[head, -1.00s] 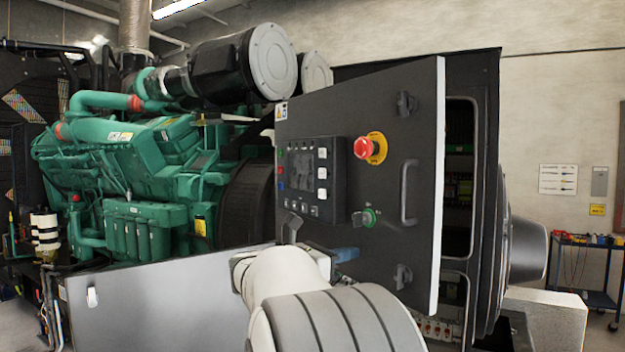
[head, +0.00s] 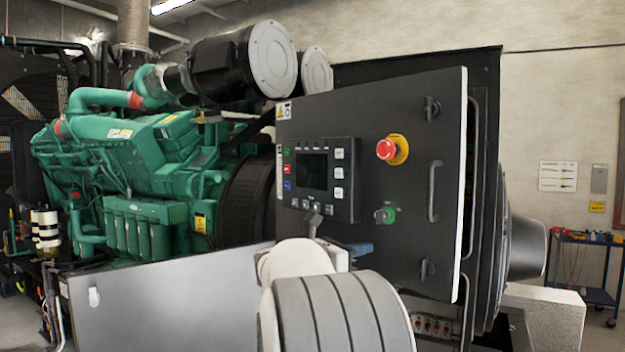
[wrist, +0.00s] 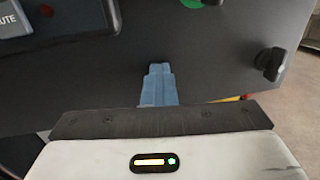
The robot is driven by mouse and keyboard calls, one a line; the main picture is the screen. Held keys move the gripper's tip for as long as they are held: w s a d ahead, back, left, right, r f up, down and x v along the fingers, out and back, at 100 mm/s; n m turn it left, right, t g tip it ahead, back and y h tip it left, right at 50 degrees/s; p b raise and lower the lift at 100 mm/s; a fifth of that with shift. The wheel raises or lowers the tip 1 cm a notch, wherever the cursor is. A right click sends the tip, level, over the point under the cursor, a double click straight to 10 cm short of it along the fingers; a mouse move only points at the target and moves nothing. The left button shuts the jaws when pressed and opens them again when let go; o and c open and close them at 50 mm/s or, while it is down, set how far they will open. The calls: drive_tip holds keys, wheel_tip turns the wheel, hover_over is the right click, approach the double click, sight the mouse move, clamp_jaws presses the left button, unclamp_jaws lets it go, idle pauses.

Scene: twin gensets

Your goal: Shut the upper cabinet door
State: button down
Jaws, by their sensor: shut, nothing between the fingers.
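The upper cabinet door (head: 405,190) is a dark panel with a pale right edge, a handle, a red emergency stop and a control screen. My gripper (head: 362,248) is at the lower middle of the door's outer face, partly hidden behind my arm. In the wrist view my blue fingers (wrist: 159,72) are shut together and empty, with their tips at or very near the door face (wrist: 225,65). I cannot tell for sure whether they touch.
The green engine (head: 150,165) stands at the left behind a grey side panel (head: 165,300). A grey block (head: 545,315) and a blue cart (head: 590,265) with tools are at the right. A row of breakers (head: 432,327) shows below the door.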

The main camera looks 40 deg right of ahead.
drive_tip(key=shift+w+d+p, duration=0.6)
drive_tip(key=shift+d+p, duration=1.1)
drive_tip(key=shift+d, duration=5)
drive_tip(key=shift+w+a+b, duration=0.2)
drive_tip(key=shift+a+b, duration=0.05)
drive_tip(key=shift+a, duration=1.25)
drive_tip(key=shift+w+a+b, duration=0.2)
drive_tip(key=shift+a, duration=1.3)
drive_tip(key=shift+w+a+b, duration=0.2)
drive_tip(key=shift+a+b, duration=0.05)
drive_tip(key=shift+a, duration=1.25)
drive_tip(key=shift+f, duration=0.1)
drive_tip(key=s+a+f+m+t+y, duration=0.2)
drive_tip(key=s+a+f+m+y, duration=0.3)
drive_tip(key=a, duration=0.9)
drive_tip(key=s+a+f+m+t+y, duration=0.2)
drive_tip(key=s+a+f+m+y, duration=0.4)
drive_tip(key=a+f, duration=0.4)
drive_tip(key=s+a+f+m+t+y+b, duration=0.1)
drive_tip(key=s+a+f+m+y, duration=0.4)
drive_tip(key=a, duration=1.5)
wheel_tip(320, 180, down, 3)
drive_tip(key=shift+s+f+t+y, duration=0.25)
drive_tip(key=shift+t+y, duration=0.25)
drive_tip(key=shift+y, duration=0.4)
drive_tip(key=shift+s+d, duration=0.1)
